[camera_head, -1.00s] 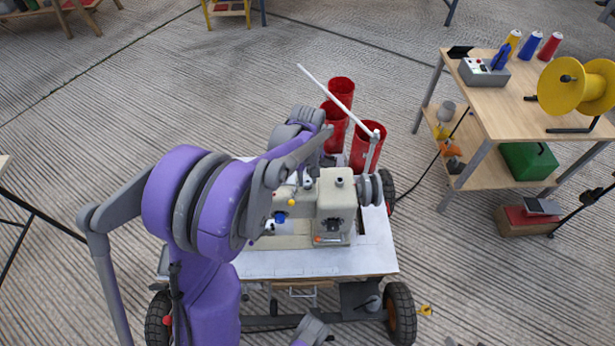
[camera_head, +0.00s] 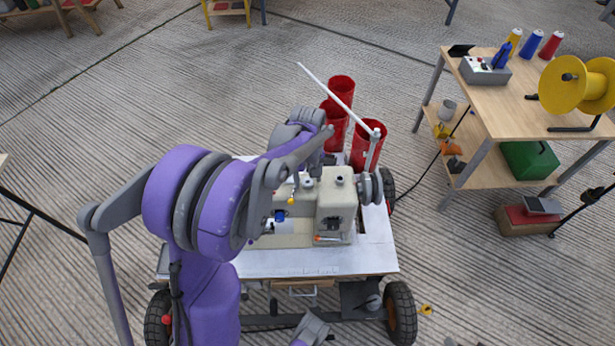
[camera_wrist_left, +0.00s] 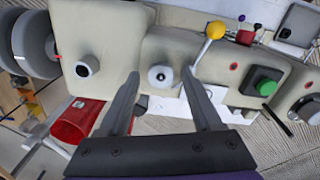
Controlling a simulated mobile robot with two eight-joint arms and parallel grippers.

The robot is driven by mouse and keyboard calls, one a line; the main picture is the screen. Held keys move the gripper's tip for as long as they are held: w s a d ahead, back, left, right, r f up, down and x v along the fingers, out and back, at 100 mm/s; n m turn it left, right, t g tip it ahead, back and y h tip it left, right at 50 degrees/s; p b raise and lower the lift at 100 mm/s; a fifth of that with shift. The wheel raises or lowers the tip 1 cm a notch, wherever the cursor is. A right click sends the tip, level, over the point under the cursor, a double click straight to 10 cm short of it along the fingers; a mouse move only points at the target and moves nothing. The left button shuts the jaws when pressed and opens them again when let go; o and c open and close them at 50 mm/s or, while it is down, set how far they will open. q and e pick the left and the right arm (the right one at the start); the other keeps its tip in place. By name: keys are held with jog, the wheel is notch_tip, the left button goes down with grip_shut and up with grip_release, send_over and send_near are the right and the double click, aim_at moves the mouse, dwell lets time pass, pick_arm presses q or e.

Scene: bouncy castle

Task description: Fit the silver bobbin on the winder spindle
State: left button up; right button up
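A round silver-white piece with a dark centre, which looks like the silver bobbin (camera_wrist_left: 160,77), stands upright on the cream sewing machine (camera_wrist_left: 111,28). It also shows small in the head view (camera_head: 308,182). My left gripper (camera_wrist_left: 161,74) is above the machine, open, with one finger on each side of the bobbin. A gap shows between each fingertip and the bobbin. The spindle is hidden under the bobbin, so I cannot tell how deep it sits.
A yellow ball-topped lever (camera_wrist_left: 215,30) stands close to the right finger. A green button (camera_wrist_left: 265,88) and a dark-centred knob (camera_wrist_left: 87,67) are on the machine. Red bins (camera_head: 367,146) stand behind the cart (camera_head: 290,265). A wooden table (camera_head: 510,100) is at the right.

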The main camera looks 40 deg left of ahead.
pick_arm(q)
notch_tip(320, 180, up, 11)
jog(key=p, duration=0.1)
jog(key=shift+p, duration=0.4)
jog(key=shift+f, duration=0.1)
dwell(0.5)
